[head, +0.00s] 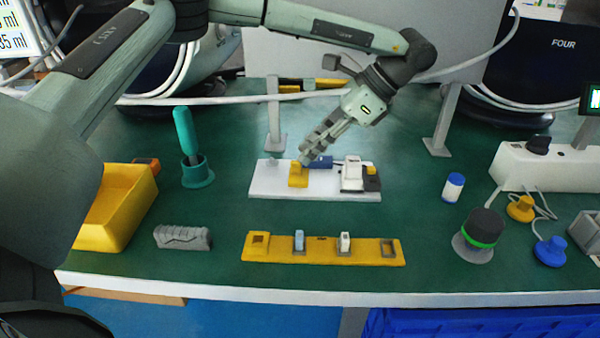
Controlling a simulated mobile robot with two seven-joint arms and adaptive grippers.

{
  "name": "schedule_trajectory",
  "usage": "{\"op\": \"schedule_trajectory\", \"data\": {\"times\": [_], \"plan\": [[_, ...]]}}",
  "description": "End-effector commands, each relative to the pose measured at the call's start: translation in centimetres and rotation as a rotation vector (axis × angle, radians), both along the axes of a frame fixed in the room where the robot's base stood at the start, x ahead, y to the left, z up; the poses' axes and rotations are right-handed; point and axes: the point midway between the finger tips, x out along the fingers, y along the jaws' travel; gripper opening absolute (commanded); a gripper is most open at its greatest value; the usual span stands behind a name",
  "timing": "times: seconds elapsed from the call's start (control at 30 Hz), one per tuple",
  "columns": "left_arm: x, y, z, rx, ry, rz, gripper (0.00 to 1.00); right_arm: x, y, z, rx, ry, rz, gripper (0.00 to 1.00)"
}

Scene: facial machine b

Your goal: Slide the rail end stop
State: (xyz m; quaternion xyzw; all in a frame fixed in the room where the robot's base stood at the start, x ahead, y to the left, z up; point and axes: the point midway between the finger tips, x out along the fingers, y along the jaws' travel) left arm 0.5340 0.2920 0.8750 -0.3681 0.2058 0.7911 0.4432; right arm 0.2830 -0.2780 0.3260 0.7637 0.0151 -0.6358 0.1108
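A white base plate (328,189) lies in the middle of the green table with small parts on it. A yellow block (298,177), which looks like the rail end stop, sits on its left half. A blue part (321,162) is just behind and right of it. A white module (351,174) with a dark piece (372,183) beside it is at the plate's right end. My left gripper (305,158) reaches down from the upper right, its fingertips at the top of the yellow block. Contact and finger opening cannot be told. My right gripper is not in view.
A yellow tray strip (270,252) with small modules lies in front. A grey part (182,237), a yellow bin (118,205) and a teal holder (197,172) are left. A green-black button (481,236), a white bottle (453,187) and a power strip (550,168) are right.

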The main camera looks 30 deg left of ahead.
Motion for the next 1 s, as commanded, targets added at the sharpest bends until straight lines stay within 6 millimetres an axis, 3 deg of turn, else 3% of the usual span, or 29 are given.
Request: {"op": "schedule_trajectory", "data": {"times": [0.4, 0.93, 1.0], "plan": [[-1.4, 2.1, -3.0, -0.001, 0.002, 0.001, 0.22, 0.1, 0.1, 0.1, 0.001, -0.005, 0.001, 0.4], [-1.6, 2.6, -3.7, 0.0, 0.0, 0.0, 0.22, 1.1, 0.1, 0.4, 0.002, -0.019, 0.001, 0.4], [-1.6, 2.6, -3.7, 0.0, 0.0, 0.0, 0.14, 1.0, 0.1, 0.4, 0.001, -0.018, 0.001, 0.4]]}}
